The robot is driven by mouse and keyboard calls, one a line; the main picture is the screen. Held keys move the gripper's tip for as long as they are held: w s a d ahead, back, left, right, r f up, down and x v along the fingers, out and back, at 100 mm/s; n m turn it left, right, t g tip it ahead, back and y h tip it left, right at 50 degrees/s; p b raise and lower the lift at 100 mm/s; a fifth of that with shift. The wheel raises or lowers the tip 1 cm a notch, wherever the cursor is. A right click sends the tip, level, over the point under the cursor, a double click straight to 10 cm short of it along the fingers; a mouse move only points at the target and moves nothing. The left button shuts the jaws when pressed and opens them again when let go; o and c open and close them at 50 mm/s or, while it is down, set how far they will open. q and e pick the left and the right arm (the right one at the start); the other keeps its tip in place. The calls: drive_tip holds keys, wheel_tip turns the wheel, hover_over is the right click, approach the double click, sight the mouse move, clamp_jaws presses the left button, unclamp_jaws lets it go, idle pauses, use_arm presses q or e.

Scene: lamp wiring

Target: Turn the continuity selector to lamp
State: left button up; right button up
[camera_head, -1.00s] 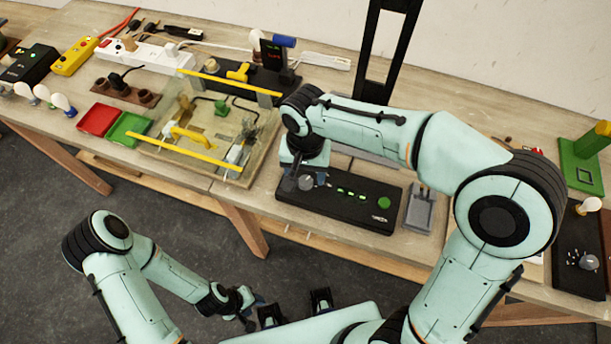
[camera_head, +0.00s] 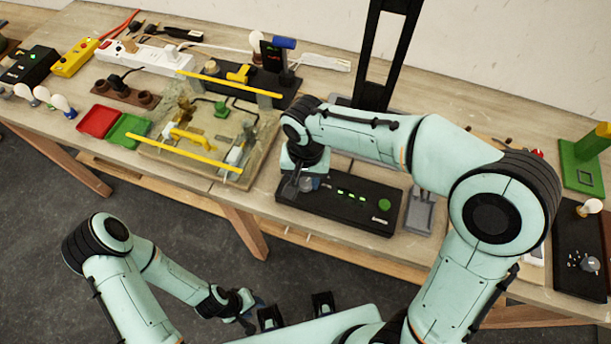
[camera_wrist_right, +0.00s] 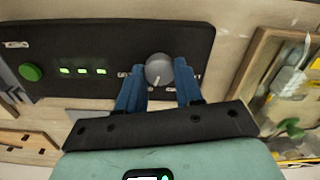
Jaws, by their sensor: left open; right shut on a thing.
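The continuity selector is a round grey knob (camera_wrist_right: 158,69) on a black test box (camera_head: 345,210). In the right wrist view a pale mark on the knob points toward the lower edge of the picture. My right gripper (camera_wrist_right: 158,88) has its blue fingers on either side of the knob and is shut on it. In the head view the right gripper (camera_head: 307,184) is at the left end of the box and partly covers the knob. The labels around the knob are too small to read. My left gripper (camera_head: 247,308) is open and empty, low in front of the table.
The box has several lit green indicators (camera_head: 352,194) and a green button (camera_head: 384,205). A grey stand (camera_head: 420,212) is at its right. A tray with yellow bars (camera_head: 185,150) is at its left. Red (camera_head: 97,120) and green (camera_head: 129,129) bins lie further left.

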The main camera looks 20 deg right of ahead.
drive_tip(key=n, duration=0.4)
drive_tip(key=shift+r+n+p, duration=0.1)
drive_tip(key=shift+n+p, duration=0.25)
drive_tip(key=shift+n, duration=0.05)
drive_tip(key=n, duration=0.4)
drive_tip(key=shift+n+p, duration=0.3)
drive_tip(key=shift+p, duration=0.05)
drive_tip(key=n, duration=0.4)
drive_tip(key=shift+p, duration=0.4)
use_arm(q)
drive_tip(key=shift+w+r+p, duration=0.2)
drive_tip(key=shift+w+r, duration=0.45)
drive_tip(key=shift+r, duration=0.35)
drive_tip(key=shift+w+r+p, duration=0.2)
drive_tip(key=shift+w+r, duration=0.45)
drive_tip(key=shift+r, duration=0.3)
use_arm(e)
drive_tip(key=shift+n, duration=2.1)
drive_tip(key=o, duration=1)
drive_tip(key=shift+o, duration=0.2)
